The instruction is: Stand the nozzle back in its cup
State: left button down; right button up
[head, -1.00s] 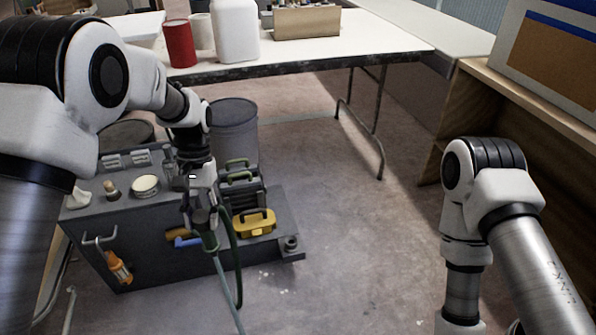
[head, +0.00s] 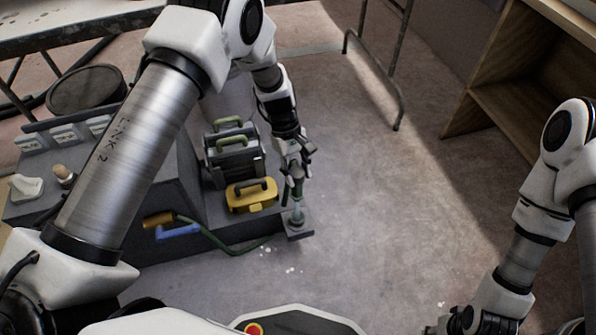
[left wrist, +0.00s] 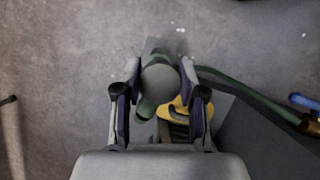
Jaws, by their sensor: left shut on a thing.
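My left gripper (head: 297,170) is shut on the nozzle (head: 297,192), which has a green body and a slim pale lower part. The nozzle hangs close to upright, its lower end at the small grey cup (head: 298,223) on the right end of the low grey step. I cannot tell whether the tip is inside the cup or just above it. In the left wrist view the nozzle's round grey top (left wrist: 160,80) sits between the two fingers, and the cup is hidden. My right gripper (head: 462,322) is low at the lower right, partly cut off; its jaws are unclear.
A green hose (head: 215,243) trails left past the blue-handled tool (head: 178,231). A yellow case (head: 251,195) and dark cases with green handles (head: 235,155) stand left of the nozzle. Open floor (head: 385,200) lies to the right; a wooden shelf (head: 500,90) stands at the back right.

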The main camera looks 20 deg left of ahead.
aim_at(299, 196)
pick_arm(q)
notch_tip(299, 196, down, 7)
jog(key=b, duration=0.6)
jog(key=shift+f, duration=0.75)
jog(key=shift+p, duration=0.4)
jog(key=shift+f, duration=0.15)
